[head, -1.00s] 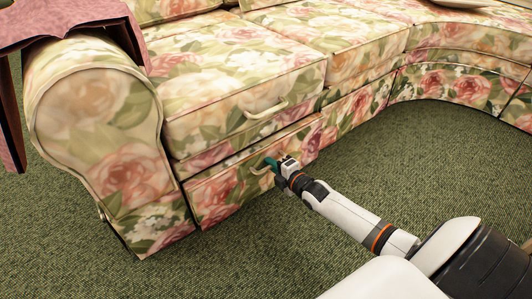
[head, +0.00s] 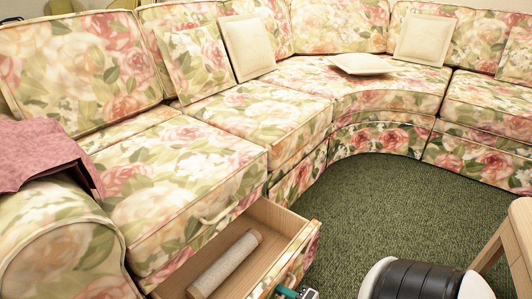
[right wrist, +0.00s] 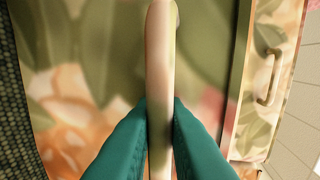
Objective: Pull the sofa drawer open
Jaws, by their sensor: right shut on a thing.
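The sofa drawer (head: 278,216) stands pulled out from the base of the floral sofa, its pale wooden inside showing. A beige cylindrical roll (head: 226,264) lies in it. My right gripper (head: 287,293) shows only partly at the bottom edge of the head view, at the drawer's floral front. In the right wrist view its teal fingers (right wrist: 160,110) are shut on the pale drawer handle (right wrist: 160,60), one on each side of the bar. The handle is out of sight in the head view. My left gripper is not in view.
A second handle (head: 220,209) sits on the sofa front above the drawer. A pink cloth (head: 40,155) lies over the sofa arm at left. Open green carpet (head: 400,205) lies right of the drawer. A wooden piece of furniture (head: 515,240) stands at the right edge.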

